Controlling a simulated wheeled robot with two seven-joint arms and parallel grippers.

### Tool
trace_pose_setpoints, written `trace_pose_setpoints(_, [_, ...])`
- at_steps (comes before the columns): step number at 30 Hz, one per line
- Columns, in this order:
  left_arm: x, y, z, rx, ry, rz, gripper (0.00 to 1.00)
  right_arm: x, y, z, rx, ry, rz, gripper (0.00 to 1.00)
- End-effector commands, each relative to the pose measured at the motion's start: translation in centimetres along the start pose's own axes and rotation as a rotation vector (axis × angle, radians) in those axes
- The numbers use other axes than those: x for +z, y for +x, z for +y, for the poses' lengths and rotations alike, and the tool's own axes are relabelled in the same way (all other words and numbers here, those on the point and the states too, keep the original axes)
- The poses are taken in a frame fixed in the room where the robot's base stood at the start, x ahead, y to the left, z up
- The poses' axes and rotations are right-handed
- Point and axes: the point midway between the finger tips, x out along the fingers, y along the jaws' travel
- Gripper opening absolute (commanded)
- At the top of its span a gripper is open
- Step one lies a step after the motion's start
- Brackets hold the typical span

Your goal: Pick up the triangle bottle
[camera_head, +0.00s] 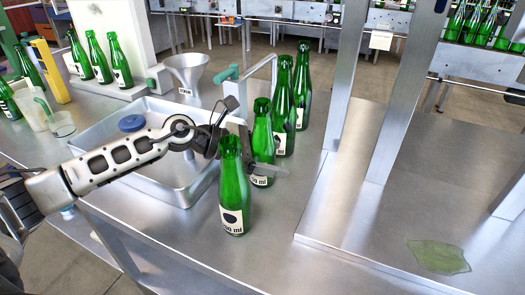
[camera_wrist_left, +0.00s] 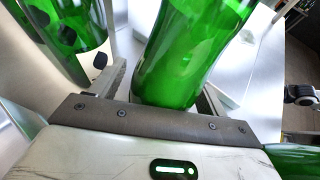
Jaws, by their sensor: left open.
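Green bottles with white labels stand in a row on the steel counter. The front bottle (camera_head: 235,195) bears a dark rounded mark. Behind it stand a second bottle (camera_head: 263,140), a third (camera_head: 283,105) and a fourth (camera_head: 303,85). Their label marks are hidden or too small to read, so I cannot tell which is the triangle bottle. My left gripper (camera_head: 260,148) is open, with its fingers around the second bottle, just behind the front one. In the left wrist view a green bottle (camera_wrist_left: 185,55) stands between the open jaws (camera_wrist_left: 165,85). My right gripper is not in view.
A steel sink (camera_head: 190,196) with a blue round object (camera_head: 131,123) lies under my left arm. A funnel (camera_head: 187,72) and several bottles (camera_head: 98,60) stand behind. Steel posts (camera_head: 350,75) rise to the right. A green patch (camera_head: 438,257) lies on the right surface, otherwise largely clear.

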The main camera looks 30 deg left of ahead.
Motion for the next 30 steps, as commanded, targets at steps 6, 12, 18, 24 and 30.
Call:
trace_pose_setpoints(6, [0.0,0.0,0.0,0.000,0.000,0.000,0.25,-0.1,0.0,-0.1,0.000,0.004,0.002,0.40])
trace_pose_setpoints(12, [0.1,-0.1,0.0,0.001,0.001,-0.002,0.21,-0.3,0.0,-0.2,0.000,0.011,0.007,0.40])
trace_pose_setpoints(18, [0.5,-0.2,0.1,0.002,0.004,-0.002,0.21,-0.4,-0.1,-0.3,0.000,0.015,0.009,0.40])
trace_pose_setpoints(24, [2.6,-1.1,0.1,0.003,0.007,-0.004,0.21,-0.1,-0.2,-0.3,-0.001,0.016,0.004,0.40])
trace_pose_setpoints(30, [7.6,-3.2,0.1,0.005,0.014,-0.006,0.21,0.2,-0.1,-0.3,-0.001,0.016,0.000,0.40])
